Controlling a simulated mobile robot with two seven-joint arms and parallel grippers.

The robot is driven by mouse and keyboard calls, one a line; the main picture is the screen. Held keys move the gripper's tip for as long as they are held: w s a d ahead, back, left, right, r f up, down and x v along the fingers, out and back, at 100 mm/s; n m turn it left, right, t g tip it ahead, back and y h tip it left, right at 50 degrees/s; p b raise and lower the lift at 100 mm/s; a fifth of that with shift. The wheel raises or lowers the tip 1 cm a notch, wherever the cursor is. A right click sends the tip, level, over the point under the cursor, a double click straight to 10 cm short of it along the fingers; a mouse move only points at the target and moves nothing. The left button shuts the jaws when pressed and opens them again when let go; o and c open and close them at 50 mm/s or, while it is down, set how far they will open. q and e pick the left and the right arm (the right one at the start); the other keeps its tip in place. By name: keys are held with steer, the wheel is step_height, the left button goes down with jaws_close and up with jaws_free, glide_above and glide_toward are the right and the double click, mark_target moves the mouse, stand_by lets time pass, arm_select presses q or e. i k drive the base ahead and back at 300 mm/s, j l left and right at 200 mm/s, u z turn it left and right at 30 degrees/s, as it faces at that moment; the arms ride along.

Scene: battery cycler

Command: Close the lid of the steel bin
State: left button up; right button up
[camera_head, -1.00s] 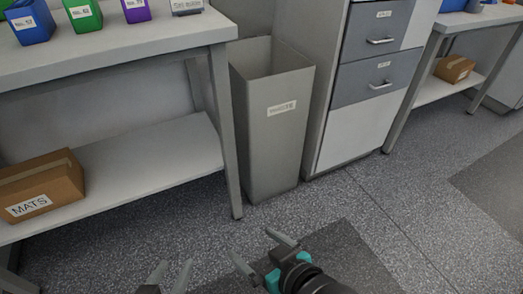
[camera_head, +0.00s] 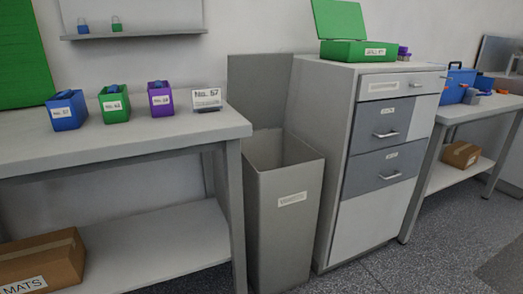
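The steel bin (camera_head: 284,225) is a tall grey open-topped box with a white label on its front. It stands on the floor between the workbench and the drawer cabinet. Its lid (camera_head: 258,92) is a flat grey panel standing upright behind the opening, against the wall side, so the bin is open. The inside of the bin shows dark grey and its bottom is hidden. Neither of my grippers shows in the head view now.
The workbench (camera_head: 120,143) at left holds blue, green and purple small bins and a sign. The drawer cabinet (camera_head: 372,215) stands close at the bin's right, with an open green box (camera_head: 343,50) on top. Floor in front is clear.

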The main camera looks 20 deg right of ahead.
mark_target(258, 84)
steer(key=i+j+u, duration=0.1)
steer(key=i, duration=0.95)
